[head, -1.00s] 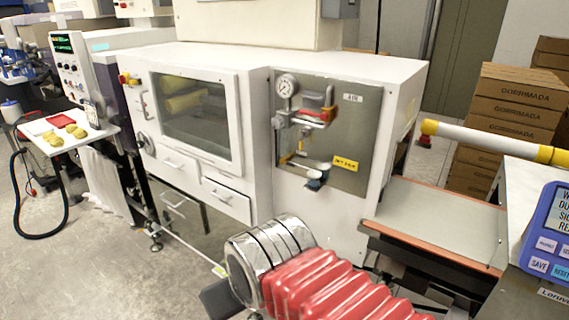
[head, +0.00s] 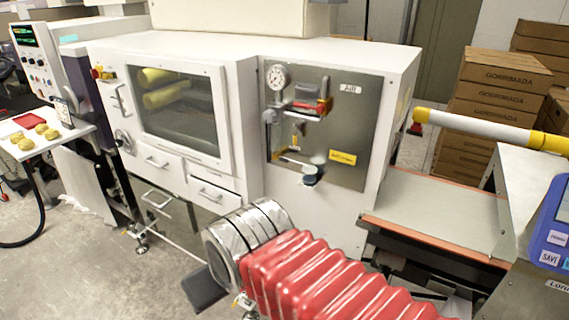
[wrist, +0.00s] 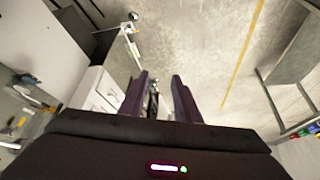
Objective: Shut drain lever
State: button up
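The grey air panel (head: 356,118) is on the right part of the white machine's front in the head view. It carries a round gauge (head: 276,77), a regulator with a red part (head: 308,106), and below it small yellow and pale fittings (head: 293,157) above a dark blue cup (head: 310,175). The drain lever seems to be among these lower fittings; its exact shape and position are too small to tell. My gripper (wrist: 160,78) shows in the wrist view with its two purple fingers apart and nothing between them. It points toward the floor, away from the panel fittings (wrist: 28,90) at left.
White drawers (head: 185,178) with bar handles lie left of the panel. A flat belt (head: 440,210) with an orange edge is at right, with a yellow-ended white roller (head: 480,128) above. A blue screen unit (head: 553,235) stands at far right. Boxes (head: 505,75) are stacked behind.

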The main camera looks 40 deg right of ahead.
jog(key=w+d+n+t+h, duration=0.2)
jog(key=w+d, duration=0.7)
jog(key=w, duration=0.2)
jog(key=n+t+h, duration=0.5)
jog(key=n+t, duration=0.2)
jog(key=n, duration=0.2)
send_near(285, 161)
jog(key=f+v, duration=0.1)
jog(key=v, duration=0.4)
jog(key=shift+d+r, duration=0.1)
jog(key=shift+r, duration=0.15)
jog(key=x, duration=1.4)
jog(key=shift+r, duration=0.15)
